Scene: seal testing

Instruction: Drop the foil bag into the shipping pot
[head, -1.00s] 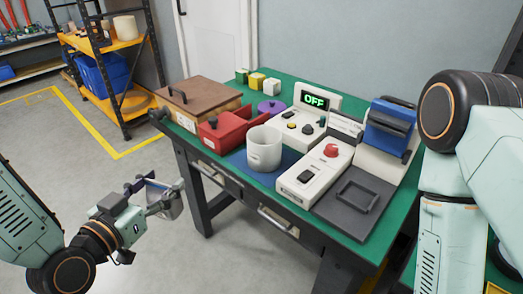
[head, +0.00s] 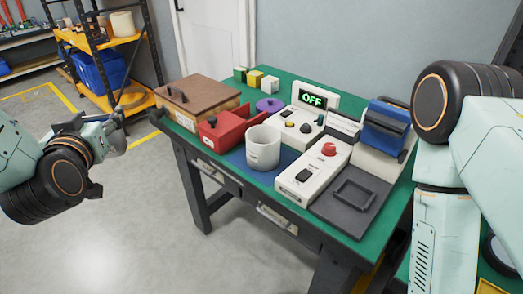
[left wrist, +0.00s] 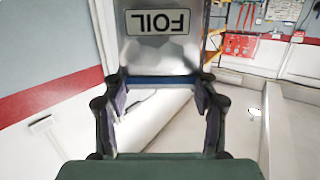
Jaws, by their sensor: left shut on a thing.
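The foil bag (left wrist: 163,55) is silver and carries a white label reading FOIL, which appears upside down in the left wrist view. My left gripper (left wrist: 160,90) is shut on its edge, with a finger on each side. A white round pot (head: 263,150), apparently the shipping pot, stands upright and open-topped on the bench. My right arm shows at the right, but its gripper is out of view.
A shelf rack (head: 125,98) stands behind the left gripper. The floor before the bench is clear.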

